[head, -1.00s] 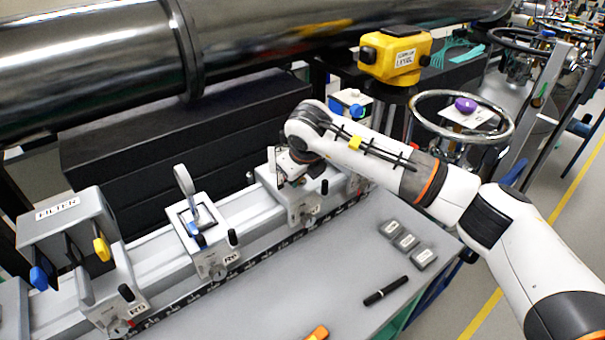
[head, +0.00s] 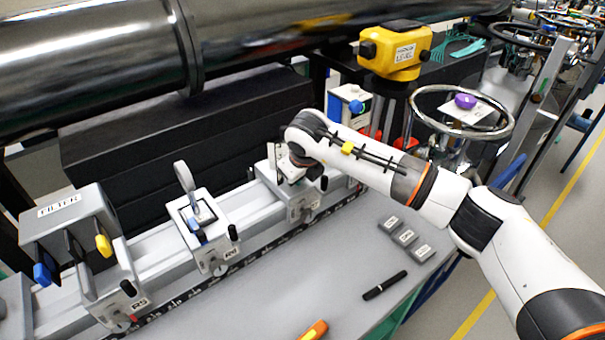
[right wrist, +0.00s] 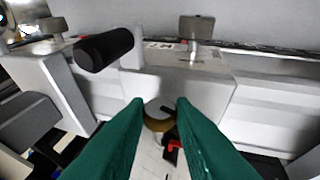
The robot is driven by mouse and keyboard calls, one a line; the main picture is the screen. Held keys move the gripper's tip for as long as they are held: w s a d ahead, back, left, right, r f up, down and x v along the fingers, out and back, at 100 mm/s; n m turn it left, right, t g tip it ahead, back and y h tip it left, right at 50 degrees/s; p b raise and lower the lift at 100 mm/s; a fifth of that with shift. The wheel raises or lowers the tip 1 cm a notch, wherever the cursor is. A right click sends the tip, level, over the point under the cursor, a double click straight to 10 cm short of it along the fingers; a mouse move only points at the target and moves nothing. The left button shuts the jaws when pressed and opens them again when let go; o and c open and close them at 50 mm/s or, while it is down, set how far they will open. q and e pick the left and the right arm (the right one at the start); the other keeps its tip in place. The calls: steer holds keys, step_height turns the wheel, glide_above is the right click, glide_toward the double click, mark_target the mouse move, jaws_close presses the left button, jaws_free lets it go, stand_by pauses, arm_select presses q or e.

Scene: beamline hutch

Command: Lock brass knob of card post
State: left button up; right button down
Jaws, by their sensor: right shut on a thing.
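The card post (head: 303,202) is a pale grey carriage on the rail in the middle of the head view, with a thin upright card (head: 273,162) on it. My right gripper (head: 298,172) is over this post, its fingers largely hidden by my wrist. In the right wrist view, the green fingers of my right gripper (right wrist: 159,103) stand on either side of a brass knob (right wrist: 157,124). They are shut on it. Only part of the knob's rim shows, with a black and red piece (right wrist: 172,146) beside it. My left gripper is not in view.
Two other carriages, one with a round holder (head: 212,235) and one by the FILTER box (head: 65,215), stand left on the rail. A black handle (right wrist: 103,48) sticks out near my fingers. Small grey blocks (head: 406,238) and a black pen (head: 385,285) lie on the table.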

steer(key=shift+w+d+f+g+y+b, duration=0.2)
steer(key=shift+g+y+b, duration=0.3)
steer(key=shift+b, duration=0.45)
steer(key=shift+d+m+g+y+b, duration=0.1)
steer(key=shift+m+g+y+b, duration=0.25)
steer(key=shift+y+b, duration=0.3)
steer(key=shift+w+d+r+m+g+y+b, duration=0.1)
steer(key=shift+d+m+g+y+b, duration=0.1)
steer(key=shift+g+y+b, duration=0.5)
steer(key=shift+w+d+r+m+g+y+b, duration=0.15)
steer(key=shift+g+y+b, duration=0.1)
steer(key=shift+y, duration=0.7)
steer(key=c, duration=1.2)
jaws_free()
steer(key=shift+c, duration=0.2)
steer(key=shift+f, duration=0.1)
steer(key=b+v, duration=0.2)
steer(key=v, duration=1)
